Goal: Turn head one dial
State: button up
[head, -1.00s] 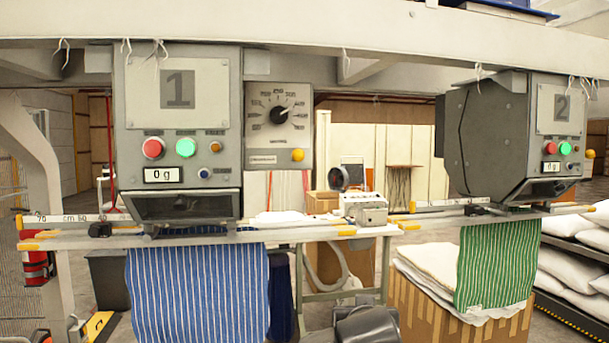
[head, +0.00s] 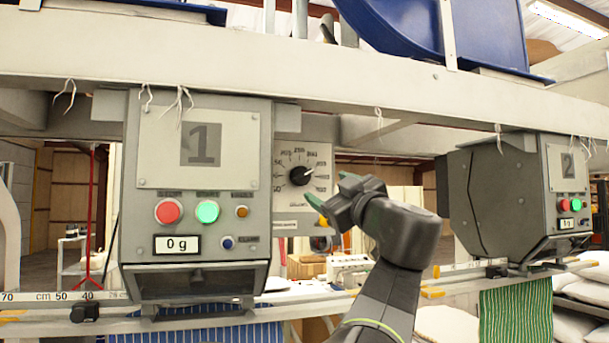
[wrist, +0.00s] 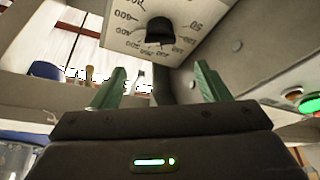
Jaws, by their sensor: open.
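The head one dial (head: 301,175) is a black knob with a pale pointer line on a light panel with printed numbers, at the right of the head marked 1 (head: 200,150). In the head view its pointer aims up and right. My gripper (head: 332,195) is open just right of and a little below the dial, partly in front of the panel. In the wrist view the dial (wrist: 159,31) lies beyond the two green fingertips (wrist: 158,85), apart from them and between their lines. Nothing is between the fingers.
Head 1 has a red button (head: 168,211), a green button (head: 207,211) and a display reading 0 g (head: 177,244). A beam (head: 300,70) runs above. Head 2 (head: 515,195) hangs at the right. A ruled rail (head: 30,306) runs below, with striped cloth under it.

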aim_at(304, 175)
jog(key=p+x, duration=0.2)
jog(key=x, duration=0.9)
jog(key=shift+w+a+r, duration=0.1)
jog(key=shift+w+a, duration=0.05)
jog(key=shift+w, duration=0.1)
jog(key=shift+p, duration=0.3)
jog(key=c, duration=1)
